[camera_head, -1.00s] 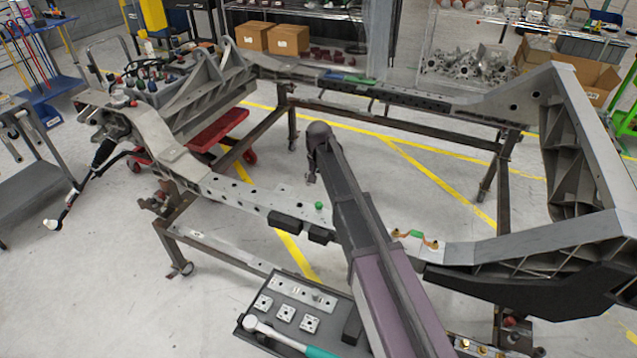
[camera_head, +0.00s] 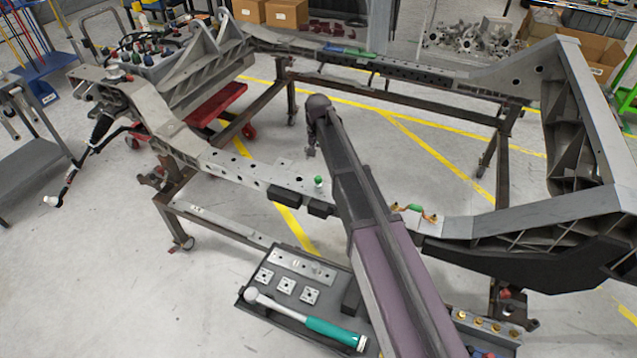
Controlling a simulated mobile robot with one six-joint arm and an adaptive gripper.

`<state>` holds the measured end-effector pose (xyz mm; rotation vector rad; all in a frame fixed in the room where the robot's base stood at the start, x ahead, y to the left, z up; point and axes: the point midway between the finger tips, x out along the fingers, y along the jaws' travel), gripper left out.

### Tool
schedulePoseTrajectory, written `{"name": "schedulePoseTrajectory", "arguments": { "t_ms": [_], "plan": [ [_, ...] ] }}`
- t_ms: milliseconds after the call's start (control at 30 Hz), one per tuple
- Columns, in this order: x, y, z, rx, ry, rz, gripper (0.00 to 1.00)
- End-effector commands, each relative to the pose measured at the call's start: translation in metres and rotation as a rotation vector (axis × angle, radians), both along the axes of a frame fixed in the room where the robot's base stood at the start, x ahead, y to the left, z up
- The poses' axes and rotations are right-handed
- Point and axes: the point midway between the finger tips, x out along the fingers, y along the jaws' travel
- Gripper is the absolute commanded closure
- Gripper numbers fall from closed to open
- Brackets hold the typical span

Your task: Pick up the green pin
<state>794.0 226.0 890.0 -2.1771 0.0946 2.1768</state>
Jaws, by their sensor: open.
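The green pin (camera_head: 319,180) stands upright on the near rail of the chassis (camera_head: 245,169), just left of my arm. Its round green head shows above a short pale part. My gripper (camera_head: 311,152) is small and dark at the far end of my arm. It appears above the pin in the picture, apart from it, with nothing seen between its fingers. Its jaws are open, though their detail is hard to make out.
Black blocks (camera_head: 287,194) sit on the rail's near side by the pin. A green item with copper ends (camera_head: 414,210) lies on the rail to the right. A tool tray (camera_head: 252,302) with a teal-handled ratchet (camera_head: 325,329) is below. Floor shows inside the frame.

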Motion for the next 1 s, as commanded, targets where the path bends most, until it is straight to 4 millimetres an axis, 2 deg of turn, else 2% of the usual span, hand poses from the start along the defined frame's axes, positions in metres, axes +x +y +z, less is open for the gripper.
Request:
{"name": "schedulePoseTrajectory", "arguments": {
  "t_ms": [167,600,1000],
  "plan": [
    [0.0,0.0,0.002,0.0,0.0,0.0,0.18],
    [0.007,0.003,0.037,0.0,0.0,0.0,0.18],
    [0.007,0.003,0.036,0.0,0.0,0.0,0.18]
  ]
}}
